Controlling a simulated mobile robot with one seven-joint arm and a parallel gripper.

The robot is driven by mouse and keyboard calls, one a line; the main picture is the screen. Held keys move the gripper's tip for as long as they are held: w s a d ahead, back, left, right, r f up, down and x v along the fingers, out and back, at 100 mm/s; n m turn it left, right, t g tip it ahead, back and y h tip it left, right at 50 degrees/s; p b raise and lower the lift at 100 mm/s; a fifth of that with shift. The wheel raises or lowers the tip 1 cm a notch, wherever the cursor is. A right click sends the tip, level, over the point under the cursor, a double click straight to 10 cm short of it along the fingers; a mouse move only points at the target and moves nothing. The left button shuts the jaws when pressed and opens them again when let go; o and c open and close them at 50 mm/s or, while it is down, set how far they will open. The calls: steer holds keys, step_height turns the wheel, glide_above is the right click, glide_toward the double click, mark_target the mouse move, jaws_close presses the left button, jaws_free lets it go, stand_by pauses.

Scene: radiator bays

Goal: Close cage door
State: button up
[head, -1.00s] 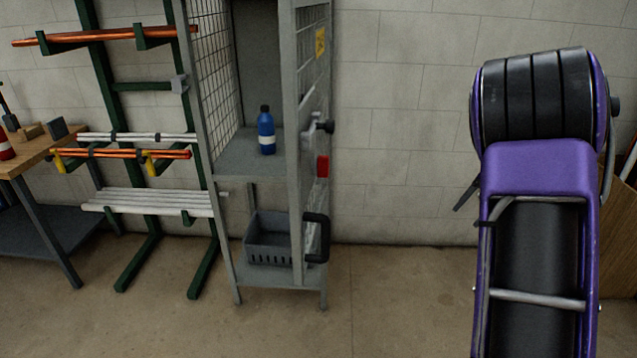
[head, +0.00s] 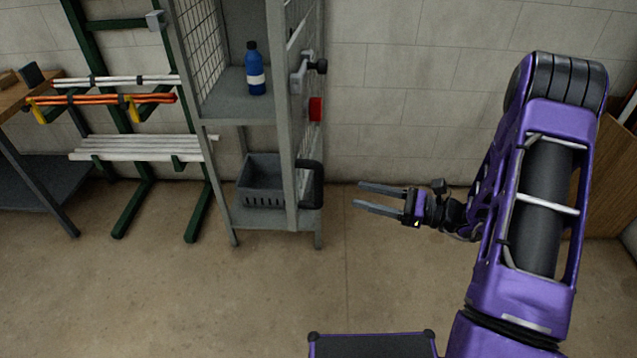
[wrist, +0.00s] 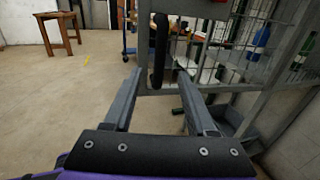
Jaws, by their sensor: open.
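The cage door (head: 289,150) stands open at the right side of the grey cage locker (head: 245,107), seen nearly edge-on in the head view. Its black handle (head: 311,184) is low on the door, with a latch (head: 300,76) and a red block (head: 315,108) above. My gripper (head: 358,196) is open and empty, to the right of the handle and apart from it in the head view. In the wrist view my gripper (wrist: 158,76) points toward the upright black handle (wrist: 158,48), which shows between the fingertips. The door mesh (wrist: 225,65) is right of it.
A blue bottle (head: 255,68) stands on the locker's shelf, with a grey crate (head: 262,182) below. A green rack (head: 130,120) holding pipes and a wooden workbench (head: 35,85) are to the left. The floor in front is clear.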

mark_target(319, 201)
steer(key=x, duration=1.1)
steer(key=shift+w+a, duration=0.1)
steer(key=shift+a, duration=0.1)
jaws_close()
stand_by(0.9)
